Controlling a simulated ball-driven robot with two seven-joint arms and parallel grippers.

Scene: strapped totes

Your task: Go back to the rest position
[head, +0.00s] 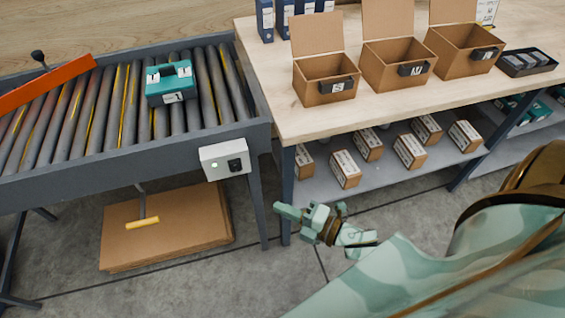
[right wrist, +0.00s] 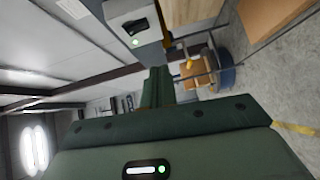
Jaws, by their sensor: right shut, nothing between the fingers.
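My right gripper (head: 281,209) hangs over the floor in front of the gap between the roller conveyor (head: 135,153) and the workbench (head: 400,112). It is shut and empty, with its fingers together. In the right wrist view its closed fingers (right wrist: 158,82) point toward the grey control box (right wrist: 130,17) on the conveyor's leg. That box also shows in the head view (head: 224,160). A teal strapped tote (head: 171,84) stands on the rollers, apart from the gripper. My left gripper is not in view.
Open cardboard boxes (head: 325,88) marked S, M and L stand on the bench, with a black tray (head: 526,62) at right. Small cartons (head: 345,169) lie on the lower shelf. Flat cardboard (head: 167,232) lies under the conveyor. An orange bar (head: 47,84) crosses the rollers.

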